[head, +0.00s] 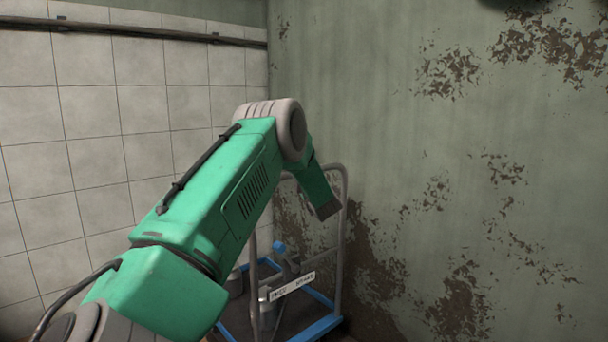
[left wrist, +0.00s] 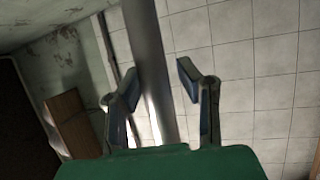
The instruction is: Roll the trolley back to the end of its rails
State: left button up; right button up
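The trolley (head: 341,240) stands at the lower middle of the head view, near the corner of the room. It has a grey tube frame and a blue base. My left arm reaches across the head view to the upper part of this frame; its fingers are not clearly visible there. In the left wrist view my left gripper (left wrist: 160,72) is open. A grey bar (left wrist: 147,40) runs between its two fingers, with a gap on the right finger's side. Contact with the left finger cannot be told. The rails are not visible. My right gripper is out of view.
A white lettered strip (head: 293,286) and metal containers (head: 265,298) show within the trolley. The peeling green wall (head: 440,150) stands close on the right, the tiled wall (head: 90,120) on the left. A brown box-like thing (left wrist: 70,122) shows in the left wrist view.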

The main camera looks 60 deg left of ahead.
pick_arm(q)
jog(key=shift+f, duration=0.1)
jog(key=shift+d, duration=0.1)
jog(key=shift+d, duration=0.3)
jog(key=v, duration=1.1)
jog(key=shift+f, duration=0.15)
